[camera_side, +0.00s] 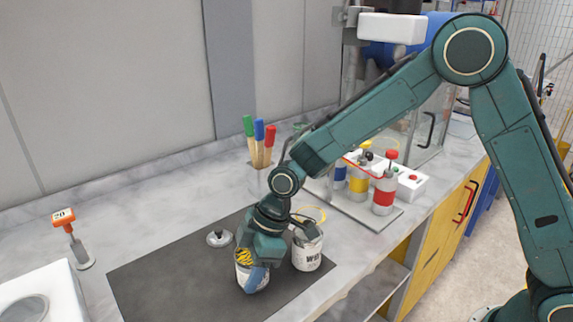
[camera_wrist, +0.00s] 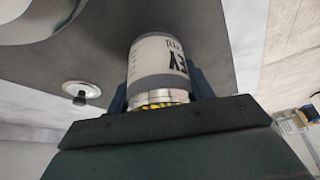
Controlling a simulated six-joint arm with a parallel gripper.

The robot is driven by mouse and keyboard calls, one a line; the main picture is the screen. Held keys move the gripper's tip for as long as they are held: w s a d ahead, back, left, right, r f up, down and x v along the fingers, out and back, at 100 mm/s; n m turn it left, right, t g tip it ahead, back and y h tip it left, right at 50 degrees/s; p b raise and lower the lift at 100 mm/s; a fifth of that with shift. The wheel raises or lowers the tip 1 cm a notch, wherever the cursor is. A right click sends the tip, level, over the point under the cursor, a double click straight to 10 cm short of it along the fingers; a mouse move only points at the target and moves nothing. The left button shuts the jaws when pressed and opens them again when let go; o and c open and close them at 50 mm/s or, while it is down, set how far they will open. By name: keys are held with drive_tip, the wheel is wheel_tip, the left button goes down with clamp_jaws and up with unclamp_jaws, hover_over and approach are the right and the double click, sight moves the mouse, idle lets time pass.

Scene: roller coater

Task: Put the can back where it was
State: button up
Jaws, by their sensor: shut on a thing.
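My gripper (camera_side: 258,274) points down over the dark mat (camera_side: 165,283) and is shut on a can. The held can (camera_side: 243,273) is white with a metal rim and yellow and black marks at its top. In the wrist view the can (camera_wrist: 158,60) sits between the two fingers, with dark letters ending in "EY" on its label. I cannot tell whether its base touches the mat. A second white can (camera_side: 307,252), with dark lettering and a wire handle, stands just right of my gripper, partly hidden by it.
A small round lid with a knob (camera_side: 219,238) lies behind the held can. A holder with coloured-handled brushes (camera_side: 259,150) stands at the back. Red, yellow and blue bottles (camera_side: 384,192) stand on a tray at right. An orange tag stand (camera_side: 72,238) is left.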

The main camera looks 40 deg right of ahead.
drive_tip(key=shift+f, duration=0.15)
drive_tip(key=o, duration=1.2)
drive_tip(key=v, duration=1.2)
drive_tip(key=shift+d, duration=0.1)
